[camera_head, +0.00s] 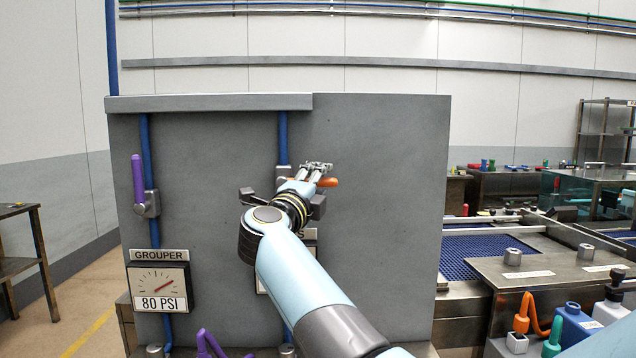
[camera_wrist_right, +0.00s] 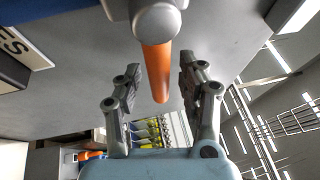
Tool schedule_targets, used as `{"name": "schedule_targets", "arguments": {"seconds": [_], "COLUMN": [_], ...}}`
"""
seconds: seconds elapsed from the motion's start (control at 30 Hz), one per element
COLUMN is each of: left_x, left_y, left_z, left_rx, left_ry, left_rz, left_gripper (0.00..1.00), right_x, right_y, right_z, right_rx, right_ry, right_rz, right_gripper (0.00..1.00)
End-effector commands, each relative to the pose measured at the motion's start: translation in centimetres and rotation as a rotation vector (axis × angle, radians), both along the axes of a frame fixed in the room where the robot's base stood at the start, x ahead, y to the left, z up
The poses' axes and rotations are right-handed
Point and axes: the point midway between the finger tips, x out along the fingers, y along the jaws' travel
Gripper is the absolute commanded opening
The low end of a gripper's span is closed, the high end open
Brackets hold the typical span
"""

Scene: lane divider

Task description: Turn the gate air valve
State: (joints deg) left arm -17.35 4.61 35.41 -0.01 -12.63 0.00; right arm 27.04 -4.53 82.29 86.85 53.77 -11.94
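The orange valve handle (camera_head: 329,182) sticks out to the right on the grey panel, on the right-hand blue pipe; its valve body is mostly hidden behind my right arm. My right gripper (camera_head: 318,168) is at this handle. In the right wrist view the orange handle (camera_wrist_right: 157,72) runs between the two fingers of the open right gripper (camera_wrist_right: 163,75), with a gap on each side. The sign below this valve is mostly covered by my arm; only an "S" shows. My left gripper is not in view.
A purple upright valve handle (camera_head: 138,183) sits on the left pipe, above the GROUPER gauge (camera_head: 159,281) marked 80 PSI. Another purple handle (camera_head: 208,342) is low at the front. A blue conveyor (camera_head: 490,256) and metal benches stand to the right.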

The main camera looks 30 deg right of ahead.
Motion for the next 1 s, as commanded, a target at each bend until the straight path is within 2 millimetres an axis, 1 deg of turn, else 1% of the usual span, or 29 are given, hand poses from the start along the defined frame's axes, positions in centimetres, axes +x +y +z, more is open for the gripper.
{"name": "schedule_targets", "arguments": {"seconds": [0.03,0.2,0.3,0.73,1.0], "left_x": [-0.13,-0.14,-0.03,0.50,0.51], "left_y": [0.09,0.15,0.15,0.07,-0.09], "left_z": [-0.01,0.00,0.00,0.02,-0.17], "left_rx": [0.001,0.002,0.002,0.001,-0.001], "left_ry": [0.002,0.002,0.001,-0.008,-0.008], "left_rz": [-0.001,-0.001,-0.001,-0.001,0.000], "left_gripper": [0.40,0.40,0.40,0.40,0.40], "right_x": [0.00,0.00,0.00,0.04,0.70], "right_y": [0.00,0.01,0.00,0.01,0.04], "right_z": [-0.01,-0.02,-0.03,-0.11,0.03], "right_rx": [0.000,-0.001,-0.001,0.000,-0.023], "right_ry": [0.000,0.001,0.001,0.002,0.016], "right_rz": [0.000,0.000,0.000,0.000,0.001], "right_gripper": [0.33,0.11,0.00,0.00,0.00]}}
